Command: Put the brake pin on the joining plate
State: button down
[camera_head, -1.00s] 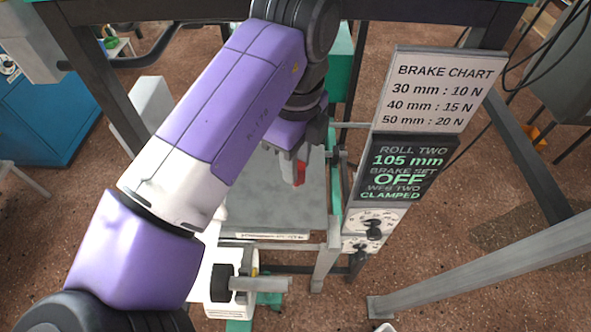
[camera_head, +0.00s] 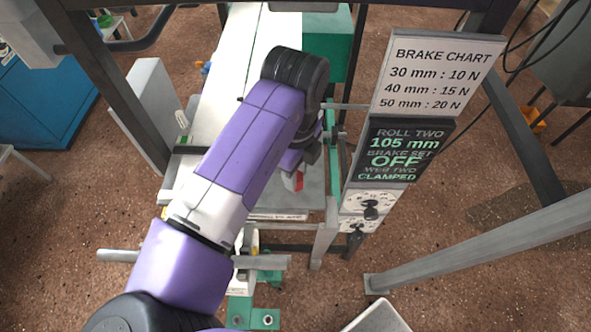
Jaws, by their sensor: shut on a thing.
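My gripper (camera_head: 293,172) is largely hidden behind my own purple and white arm. It points down, low over the grey joining plate (camera_head: 313,201). A small red piece, which I take to be the brake pin (camera_head: 299,183), shows at the fingertips, and the gripper is shut on it. I cannot tell whether it touches the plate. My arm covers the plate's left part; its right part and front edge, with a printed strip, show.
A white web (camera_head: 243,45) runs from the back to the plate. A brake chart (camera_head: 443,77) and a dark status board (camera_head: 403,150) reading brake OFF stand at right above dials (camera_head: 371,210). Grey posts frame the machine. A white bin (camera_head: 377,318) stands at the front.

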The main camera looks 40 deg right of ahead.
jog(key=shift+f, duration=0.2)
jog(key=c, duration=1.1)
grip_release()
jog(key=shift+r, duration=0.15)
notch_tip(320, 180, up, 12)
jog(key=shift+r+b, duration=0.1)
jog(key=shift+b, duration=0.95)
jog(key=shift+a, duration=0.1)
